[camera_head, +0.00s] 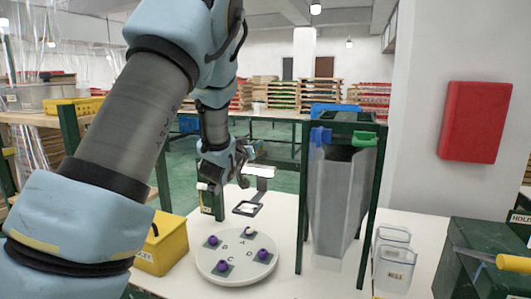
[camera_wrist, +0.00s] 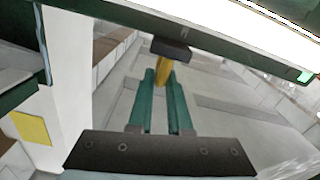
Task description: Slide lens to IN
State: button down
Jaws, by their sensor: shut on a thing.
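The lens (camera_head: 247,208) is a small dark square frame with a pale pane, hanging from a grey bracket over the back of the round white plate. My gripper (camera_head: 240,160) is at the upper left of this bracket in the head view. In the wrist view, my gripper's two green fingers (camera_wrist: 162,85) are shut on a yellow tab (camera_wrist: 162,72). The tab joins a dark block (camera_wrist: 160,50) under a green rail (camera_wrist: 120,22). The far side of the grip is hidden. I cannot read any IN mark.
The round white plate (camera_head: 236,277) carries several purple knobs and letters. A yellow bin (camera_head: 163,247) stands to its left. A tall grey bin (camera_head: 335,200) in a dark green frame and clear cups (camera_head: 392,265) stand to the right. A bright strip (camera_wrist: 275,28) crosses the wrist view.

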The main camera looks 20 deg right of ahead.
jog(key=shift+w+a, duration=0.15)
jog(key=shift+a, duration=0.05)
jog(key=c, duration=0.9)
grip_release()
jog(key=b+v, duration=0.3)
jog(key=v, duration=0.7)
jog(key=shift+s+a, duration=0.2)
jog(key=shift+s, duration=0.15)
